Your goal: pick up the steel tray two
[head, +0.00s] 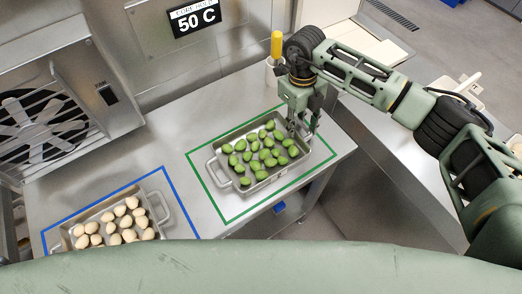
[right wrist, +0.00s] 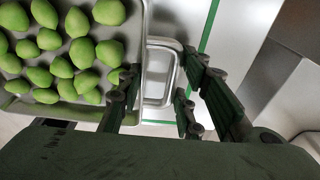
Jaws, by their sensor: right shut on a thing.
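The right gripper is shut on that handle. My left gripper is not in view.
A fan unit (head: 42,125) stands at the back left. A yellow-handled tool (head: 277,45) stands in a container behind my right gripper. The counter between the two outlines is clear. The counter's front edge lies close to the green-pasta tray.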

